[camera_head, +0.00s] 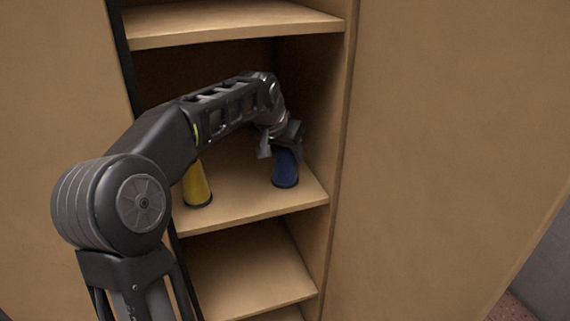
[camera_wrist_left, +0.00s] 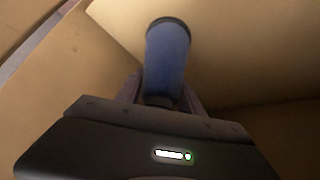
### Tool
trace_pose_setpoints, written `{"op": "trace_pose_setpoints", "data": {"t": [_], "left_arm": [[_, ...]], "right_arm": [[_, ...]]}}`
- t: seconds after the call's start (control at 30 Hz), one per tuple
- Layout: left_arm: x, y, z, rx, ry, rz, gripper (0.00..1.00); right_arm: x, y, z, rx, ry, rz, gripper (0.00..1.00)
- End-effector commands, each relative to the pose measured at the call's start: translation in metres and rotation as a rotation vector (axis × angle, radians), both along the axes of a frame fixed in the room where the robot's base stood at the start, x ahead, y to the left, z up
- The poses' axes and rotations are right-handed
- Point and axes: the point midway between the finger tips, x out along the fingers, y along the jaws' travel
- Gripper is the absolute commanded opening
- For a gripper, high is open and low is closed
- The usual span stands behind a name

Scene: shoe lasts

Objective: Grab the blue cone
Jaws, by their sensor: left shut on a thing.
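The blue cone (camera_head: 286,169) stands upright on the middle shelf, near its right side, with a dark rim at its base. My left gripper (camera_head: 280,143) reaches in from the left and is shut on the upper part of the blue cone. In the left wrist view the blue cone (camera_wrist_left: 168,58) sits between the fingers of my left gripper (camera_wrist_left: 160,95), its dark-rimmed base pointing away. The cone's top is hidden by the gripper. I cannot tell whether its base touches the shelf. My right gripper is not in view.
A yellow cone (camera_head: 196,186) stands on the same shelf (camera_head: 240,204) to the left, partly hidden by my left arm. Another shelf (camera_head: 230,22) is above and one (camera_head: 250,275) below. The cabinet's right inner wall (camera_head: 318,130) is close to the gripper.

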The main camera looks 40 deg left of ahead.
Motion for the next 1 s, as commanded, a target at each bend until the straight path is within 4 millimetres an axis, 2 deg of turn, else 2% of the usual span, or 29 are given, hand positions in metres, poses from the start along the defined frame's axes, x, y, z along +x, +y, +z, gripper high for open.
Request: {"op": "trace_pose_setpoints", "data": {"t": [0.37,0.63,0.77,1.0], "left_arm": [[0.0,0.0,0.01,0.001,-0.002,-0.001,0.0],[-0.001,0.0,0.04,0.001,-0.003,0.0,0.0],[-0.029,-0.004,0.035,0.0,-0.004,0.002,0.0],[-0.1,-0.018,0.036,0.001,-0.005,0.001,0.0]], "right_arm": [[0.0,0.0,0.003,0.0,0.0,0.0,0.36],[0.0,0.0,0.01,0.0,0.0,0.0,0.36],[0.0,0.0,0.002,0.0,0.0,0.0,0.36],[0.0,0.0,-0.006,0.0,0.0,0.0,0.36]]}}
